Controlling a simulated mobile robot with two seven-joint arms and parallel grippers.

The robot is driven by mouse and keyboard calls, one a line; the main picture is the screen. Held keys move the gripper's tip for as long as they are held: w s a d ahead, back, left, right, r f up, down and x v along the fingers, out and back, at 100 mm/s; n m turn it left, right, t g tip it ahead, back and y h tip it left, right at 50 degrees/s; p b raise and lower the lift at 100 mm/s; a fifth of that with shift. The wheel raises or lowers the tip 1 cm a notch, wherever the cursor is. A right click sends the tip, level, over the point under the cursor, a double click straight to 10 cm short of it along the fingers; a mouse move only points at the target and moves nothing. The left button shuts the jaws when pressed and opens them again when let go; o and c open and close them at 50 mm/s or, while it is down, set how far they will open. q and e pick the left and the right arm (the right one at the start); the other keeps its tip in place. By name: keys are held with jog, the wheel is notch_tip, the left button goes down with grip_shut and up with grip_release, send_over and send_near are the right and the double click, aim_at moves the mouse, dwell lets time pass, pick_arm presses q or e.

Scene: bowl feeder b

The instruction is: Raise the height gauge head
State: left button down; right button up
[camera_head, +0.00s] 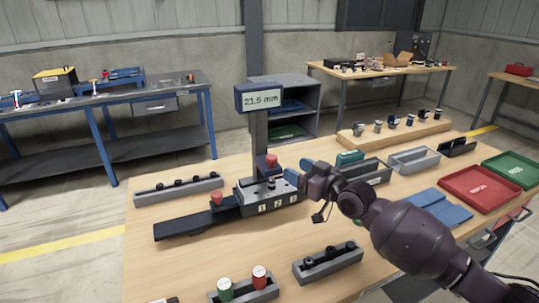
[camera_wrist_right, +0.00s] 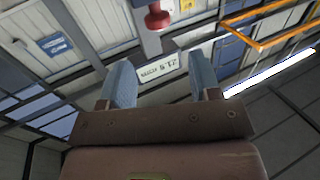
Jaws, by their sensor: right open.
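The height gauge stands on the wooden table, with a dark column (camera_head: 260,130) and a display (camera_head: 259,98) reading 21.5 mm. A red knob (camera_head: 271,160) shows low on the column, above a grey block with numbered labels (camera_head: 268,196). My right gripper (camera_head: 298,171), with blue fingertips, is just right of the red knob and apart from it. In the right wrist view its fingers (camera_wrist_right: 162,82) are open with nothing held between them. The display (camera_wrist_right: 160,70) shows beyond the gap and a red knob (camera_wrist_right: 157,17) is above it. My left gripper is out of view.
A dark rail (camera_head: 185,227) with another red knob (camera_head: 217,198) extends left of the block. A grey tray with red and green pieces (camera_head: 245,292) and another grey tray (camera_head: 328,265) are in front. Red (camera_head: 480,188) and green (camera_head: 512,170) bins are right.

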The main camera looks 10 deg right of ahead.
aim_at(276, 159)
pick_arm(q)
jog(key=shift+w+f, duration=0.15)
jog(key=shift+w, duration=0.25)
pick_arm(e)
jog(key=x, duration=0.9)
jog(key=shift+w+a+f, duration=0.1)
jog(key=shift+w+a, duration=0.05)
jog(key=shift+w, duration=0.25)
